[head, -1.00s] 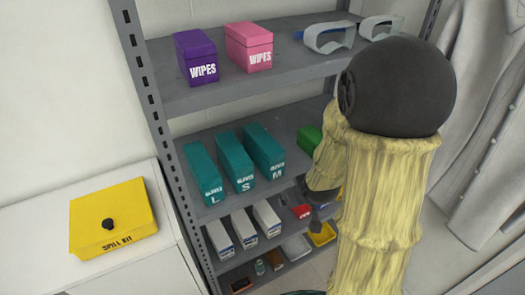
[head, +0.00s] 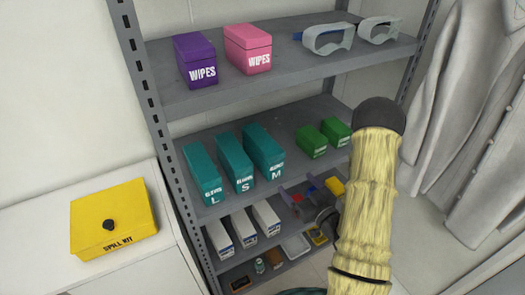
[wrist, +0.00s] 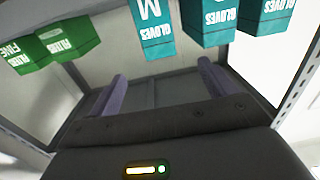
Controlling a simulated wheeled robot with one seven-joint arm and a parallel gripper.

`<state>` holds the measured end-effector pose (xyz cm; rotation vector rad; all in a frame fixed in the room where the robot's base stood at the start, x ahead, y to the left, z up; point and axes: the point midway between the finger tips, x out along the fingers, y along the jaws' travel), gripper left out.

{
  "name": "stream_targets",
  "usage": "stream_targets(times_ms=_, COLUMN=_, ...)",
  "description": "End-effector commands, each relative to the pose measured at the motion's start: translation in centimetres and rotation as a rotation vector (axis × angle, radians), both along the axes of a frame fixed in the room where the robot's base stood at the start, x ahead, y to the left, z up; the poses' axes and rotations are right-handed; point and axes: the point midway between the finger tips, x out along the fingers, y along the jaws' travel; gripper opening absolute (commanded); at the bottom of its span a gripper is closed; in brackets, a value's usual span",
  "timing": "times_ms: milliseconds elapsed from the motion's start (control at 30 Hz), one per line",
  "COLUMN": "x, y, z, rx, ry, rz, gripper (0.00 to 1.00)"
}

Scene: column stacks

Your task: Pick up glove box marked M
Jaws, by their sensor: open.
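The glove box marked M (head: 264,152) is teal and stands on the middle shelf, rightmost of three teal glove boxes. In the wrist view its front, marked M (wrist: 152,28), shows upside down at the top, cut off by the picture edge. The boxes marked S (head: 235,162) and L (head: 203,175) stand to its left. My gripper (head: 300,194) is below and to the right of the M box, in front of the shelves and partly hidden by my arm. In the wrist view my gripper (wrist: 163,88) has its fingers spread apart with nothing between them.
Two green boxes (head: 324,138) stand right of the M box on the middle shelf (head: 292,165), with a gap between. White boxes (head: 243,226) and small items fill lower shelves. Wipes boxes and goggles stand above. A yellow spill kit (head: 112,220) lies left; coats (head: 462,130) hang right.

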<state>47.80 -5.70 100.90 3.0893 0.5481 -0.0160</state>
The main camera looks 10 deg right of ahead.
Motion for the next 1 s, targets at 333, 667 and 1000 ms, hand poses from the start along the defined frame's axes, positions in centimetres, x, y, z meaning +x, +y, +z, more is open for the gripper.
stream_targets(times_ms=333, x=0.0, y=-0.1, z=0.1, rx=0.007, ry=-0.01, rz=-0.002, gripper=0.84)
stream_targets(times_ms=667, x=1.7, y=0.6, z=-0.3, rx=0.002, ry=-0.014, rz=0.001, gripper=0.84)
stream_targets(times_ms=1000, x=3.3, y=1.1, z=-0.4, rx=0.002, ry=-0.013, rz=0.003, gripper=0.84)
